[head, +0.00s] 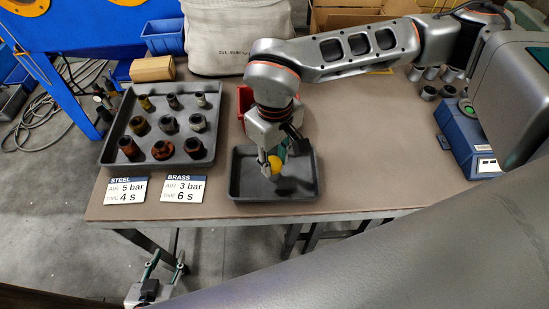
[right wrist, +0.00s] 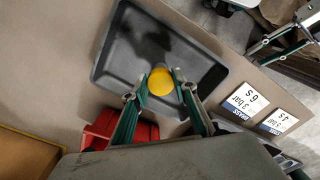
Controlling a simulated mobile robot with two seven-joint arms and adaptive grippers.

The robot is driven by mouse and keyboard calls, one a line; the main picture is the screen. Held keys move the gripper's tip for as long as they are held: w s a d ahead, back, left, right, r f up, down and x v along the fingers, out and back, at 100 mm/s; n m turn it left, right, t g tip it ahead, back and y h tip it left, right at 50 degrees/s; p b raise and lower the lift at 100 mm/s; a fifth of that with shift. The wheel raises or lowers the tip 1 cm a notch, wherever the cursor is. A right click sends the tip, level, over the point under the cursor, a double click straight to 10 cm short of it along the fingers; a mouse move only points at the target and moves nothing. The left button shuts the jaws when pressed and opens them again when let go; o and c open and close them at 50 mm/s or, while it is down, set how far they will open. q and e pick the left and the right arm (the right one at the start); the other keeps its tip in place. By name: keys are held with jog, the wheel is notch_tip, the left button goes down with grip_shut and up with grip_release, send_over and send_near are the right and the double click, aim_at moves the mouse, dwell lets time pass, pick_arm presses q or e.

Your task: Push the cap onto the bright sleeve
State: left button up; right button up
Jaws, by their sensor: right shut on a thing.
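A yellow cap (head: 275,166) is between the fingers of my right gripper (head: 274,160), over the small dark tray (head: 238,187). The cap shows round in the right wrist view (right wrist: 160,82), with the fingertips of the right gripper (right wrist: 158,88) at its two sides. A dark grey shape lies beyond the cap there; I cannot tell whether it is a sleeve or only shadow. My left gripper (head: 167,262) is open and empty, low in front of the table.
Two label cards, steel (head: 125,191) and brass (head: 185,190), lie at the front edge. A red bin (head: 246,100) stands behind the small tray. A blue machine (head: 465,140) and several metal cups (head: 428,93) are at the right. The table between is clear.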

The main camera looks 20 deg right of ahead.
jog(key=shift+f+b, duration=0.35)
jog(key=shift+f, duration=0.45)
dwell(1.2)
jog(key=o, duration=0.9)
jog(key=shift+o, duration=0.3)
jog(key=o, duration=0.4)
jog(key=shift+r, duration=0.1)
jog(key=shift+r+p, duration=1.45)
jog(key=shift+r, duration=1.05)
